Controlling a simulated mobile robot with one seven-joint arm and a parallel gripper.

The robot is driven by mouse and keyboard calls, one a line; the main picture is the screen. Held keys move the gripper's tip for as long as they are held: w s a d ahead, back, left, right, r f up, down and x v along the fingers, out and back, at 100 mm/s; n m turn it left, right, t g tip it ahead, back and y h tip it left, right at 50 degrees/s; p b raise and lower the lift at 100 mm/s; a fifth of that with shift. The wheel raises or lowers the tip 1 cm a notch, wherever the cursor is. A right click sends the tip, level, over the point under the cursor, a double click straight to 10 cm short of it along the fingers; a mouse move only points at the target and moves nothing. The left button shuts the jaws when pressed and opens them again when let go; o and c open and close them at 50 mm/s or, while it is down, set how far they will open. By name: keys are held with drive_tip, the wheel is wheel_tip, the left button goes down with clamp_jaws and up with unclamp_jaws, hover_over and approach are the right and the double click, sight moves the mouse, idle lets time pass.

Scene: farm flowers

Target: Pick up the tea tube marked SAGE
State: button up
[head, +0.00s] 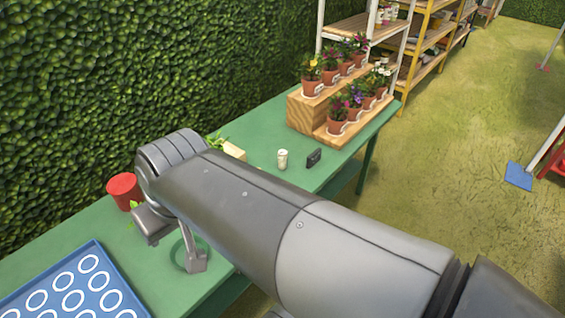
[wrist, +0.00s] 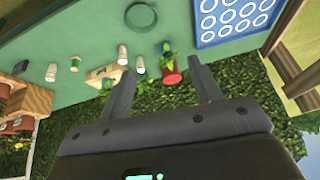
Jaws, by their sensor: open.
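Several small tubes lie or stand on the green table in the wrist view: a white one (wrist: 122,55), another white one (wrist: 51,72), a green-capped one (wrist: 75,64), and a pale one with green leaves above it (wrist: 140,65). No lettering is readable, so I cannot tell which is marked SAGE. One white tube (head: 283,159) shows in the head view; my arm hides part of the table. My gripper (wrist: 160,68) is open and empty, its fingers spread above the table, apart from the tubes. In the head view a finger (head: 194,260) shows near a green ring.
A red pot (head: 123,191) and a blue tray with white rings (head: 75,285) stand on the table (head: 250,125). Potted flowers on a wooden step (head: 305,112) stand at the far end. A hedge borders the left.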

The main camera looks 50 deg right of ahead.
drive_tip(key=w+d+f+m+g+y, duration=0.1)
drive_tip(key=w+d+f+m+y, duration=0.2)
drive_tip(key=w+m, duration=0.25)
drive_tip(key=w+d+f+m+g+y, duration=0.1)
drive_tip(key=w+d+f+m+y, duration=0.25)
drive_tip(key=w, duration=0.35)
drive_tip(key=w+d+f+m+t+y, duration=0.1)
drive_tip(key=w+d+f+m+t, duration=0.3)
drive_tip(key=d, duration=0.3)
drive_tip(key=w+d+f+m+t+y, duration=0.1)
drive_tip(key=w+d+f+m, duration=0.25)
drive_tip(key=d+m, duration=0.2)
drive_tip(key=m+t+h, duration=1)
drive_tip(key=m+h, duration=0.2)
drive_tip(key=m, duration=0.7)
approach(285, 160)
drive_tip(key=shift+w, duration=0.5)
drive_tip(key=shift+w+d, duration=0.1)
drive_tip(key=w, duration=0.3)
drive_tip(key=w+d, duration=0.1)
drive_tip(key=w, duration=0.2)
drive_tip(key=w+d, duration=0.1)
drive_tip(key=w, duration=0.3)
drive_tip(key=shift+w+r, duration=0.1)
drive_tip(key=shift+w, duration=0.05)
